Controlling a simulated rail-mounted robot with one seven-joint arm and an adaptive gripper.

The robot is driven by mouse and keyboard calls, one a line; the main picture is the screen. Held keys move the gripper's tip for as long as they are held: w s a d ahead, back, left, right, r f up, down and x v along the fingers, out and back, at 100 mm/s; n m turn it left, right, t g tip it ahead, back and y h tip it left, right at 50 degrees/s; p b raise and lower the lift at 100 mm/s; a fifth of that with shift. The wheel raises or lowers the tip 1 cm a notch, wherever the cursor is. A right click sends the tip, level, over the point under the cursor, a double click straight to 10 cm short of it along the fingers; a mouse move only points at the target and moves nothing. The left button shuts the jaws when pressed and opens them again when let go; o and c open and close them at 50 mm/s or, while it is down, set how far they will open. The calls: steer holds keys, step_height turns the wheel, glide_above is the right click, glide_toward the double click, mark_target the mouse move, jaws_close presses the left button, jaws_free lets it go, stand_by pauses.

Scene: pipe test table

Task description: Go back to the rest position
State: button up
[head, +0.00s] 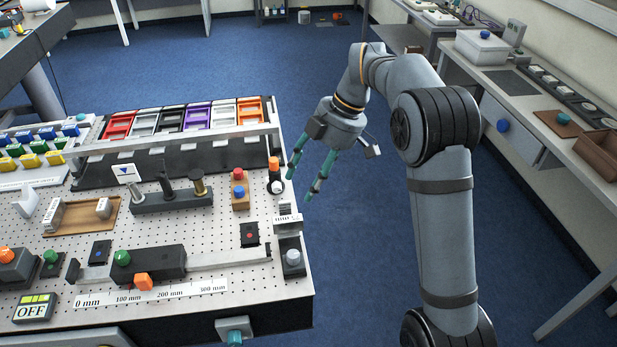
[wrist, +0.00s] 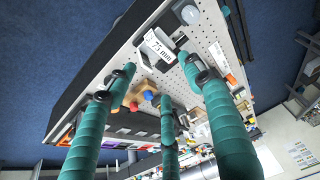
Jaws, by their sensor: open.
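My gripper (head: 299,188) hangs from my raised arm with its teal fingers pointing down and to the left. It is open and holds nothing. In the head view it is just off the right edge of the perforated test table (head: 225,230), in front of the blue floor. In the wrist view the spread teal fingers of my gripper (wrist: 155,72) frame part of the table, with a "75 mm" label (wrist: 157,46) beyond them.
An orange-topped post (head: 274,164), a block with red and blue knobs (head: 239,190) and a grey-knobbed station (head: 292,258) stand near the table's right edge. Coloured bins (head: 198,116) line its back. A side bench (head: 535,110) runs along the right.

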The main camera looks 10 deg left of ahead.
mark_target(289, 216)
steer(key=shift+f, duration=0.1)
stand_by(0.3)
steer(key=x, duration=1.1)
steer(key=shift+a+f, duration=0.25)
steer(key=shift+f, duration=0.05)
steer(key=shift+s+r, duration=0.1)
steer(key=shift+r, duration=0.05)
steer(key=shift+d+f, duration=0.1)
steer(key=shift+f, duration=0.1)
